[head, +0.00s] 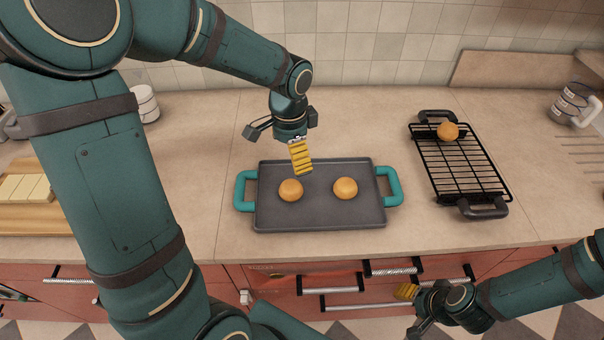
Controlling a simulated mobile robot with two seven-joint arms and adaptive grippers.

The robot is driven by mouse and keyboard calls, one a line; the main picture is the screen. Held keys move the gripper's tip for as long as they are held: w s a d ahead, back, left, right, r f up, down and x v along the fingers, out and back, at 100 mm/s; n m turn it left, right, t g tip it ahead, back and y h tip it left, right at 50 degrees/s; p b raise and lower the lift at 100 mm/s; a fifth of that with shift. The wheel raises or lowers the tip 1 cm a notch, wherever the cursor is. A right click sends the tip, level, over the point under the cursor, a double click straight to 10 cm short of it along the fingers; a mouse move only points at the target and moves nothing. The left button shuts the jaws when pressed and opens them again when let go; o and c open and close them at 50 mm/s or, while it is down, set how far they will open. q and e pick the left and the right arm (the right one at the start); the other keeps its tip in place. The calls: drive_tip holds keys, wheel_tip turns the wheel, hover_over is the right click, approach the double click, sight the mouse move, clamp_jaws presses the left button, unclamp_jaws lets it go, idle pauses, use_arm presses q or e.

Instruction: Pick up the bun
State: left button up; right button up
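Three round golden-brown buns show in the head view. One bun (290,190) sits on the left part of a dark grey tray with teal handles (320,215). A second bun (345,188) sits on the tray to its right. A third bun (448,131) is at the far end of a black wire rack (465,170). My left gripper (302,168) points down over the tray's back edge, just behind the left bun and apart from it. Its yellow ribbed finger shows, but its opening is hidden. My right gripper (405,293) is low in front of the counter, away from the buns.
A wooden board with pale slices (25,190) lies at the far left. A white container (145,103) stands behind my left arm. A glass jug (572,103) stands at the right. The counter between tray and rack is clear. Red drawers with handles (345,290) are below the counter.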

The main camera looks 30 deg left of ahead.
sight(291, 185)
use_arm(q)
drive_tip(key=f, duration=0.2)
drive_tip(key=f+b, duration=0.1)
drive_tip(key=f, duration=0.5)
drive_tip(key=shift+s, duration=0.25)
drive_tip(key=shift+w+a+f+b, duration=0.1)
drive_tip(key=shift+f+b, duration=0.5)
drive_tip(key=shift+f, duration=2.25)
drive_tip(key=c, duration=1.3)
